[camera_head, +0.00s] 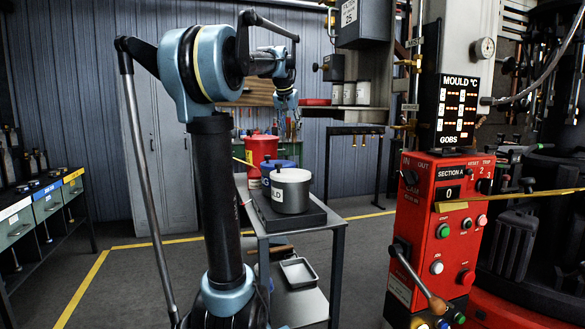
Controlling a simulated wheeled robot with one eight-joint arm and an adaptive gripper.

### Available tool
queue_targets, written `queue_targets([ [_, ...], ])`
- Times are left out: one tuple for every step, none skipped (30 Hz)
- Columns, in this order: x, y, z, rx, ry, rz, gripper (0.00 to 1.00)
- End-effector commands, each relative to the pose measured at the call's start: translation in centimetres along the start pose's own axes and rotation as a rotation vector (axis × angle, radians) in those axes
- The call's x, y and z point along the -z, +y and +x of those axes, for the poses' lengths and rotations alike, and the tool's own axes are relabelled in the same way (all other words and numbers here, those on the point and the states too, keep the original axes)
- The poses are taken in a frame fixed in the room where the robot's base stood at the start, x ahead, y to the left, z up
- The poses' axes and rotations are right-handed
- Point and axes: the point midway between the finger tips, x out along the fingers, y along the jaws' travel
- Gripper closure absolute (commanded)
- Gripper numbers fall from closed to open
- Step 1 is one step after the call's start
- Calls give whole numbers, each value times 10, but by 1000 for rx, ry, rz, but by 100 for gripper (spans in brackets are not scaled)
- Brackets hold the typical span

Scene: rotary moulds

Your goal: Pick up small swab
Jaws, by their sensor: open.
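My gripper (287,103) is small in the view, at the end of my raised arm. It hangs in the air above and behind the cart, pointing down. Its fingers look apart, and nothing shows between them. I cannot clearly pick out a small swab. A thin yellow stick (243,162) slants out to the left near a red bucket (261,152), below my gripper; its other end is hidden, and I cannot tell if it is a swab handle. A grey lidded pot (291,190) and a blue lidded pot (278,168) stand on the cart, partly overlapping in view.
The dark cart (335,222) has a lower shelf with a shallow tray (298,272). A red control panel (437,235) stands at right, with a yellow bar (510,198) across it. A drawer bench (45,205) is at left. Floor is clear between bench and cart.

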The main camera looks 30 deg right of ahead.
Motion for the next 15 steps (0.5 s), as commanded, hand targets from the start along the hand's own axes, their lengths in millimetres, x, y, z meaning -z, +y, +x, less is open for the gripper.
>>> queue_targets([
  [0,0,9,0,0,0,58],
  [0,0,14,0,0,0,58],
  [0,0,21,0,0,0,58],
  [0,0,25,0,0,0,58],
  [0,0,29,0,0,0,58],
  [0,0,34,0,0,0,58],
  [0,0,37,0,0,0,58],
  [0,0,39,0,0,0,58],
  [0,0,42,0,0,0,58],
  [0,0,43,0,0,-1,58],
  [0,0,44,0,0,-1,58],
  [0,0,46,0,0,-1,58],
  [0,0,47,0,0,-1,58],
  [0,0,48,0,0,-1,58],
  [0,-1,50,0,0,-1,58],
])
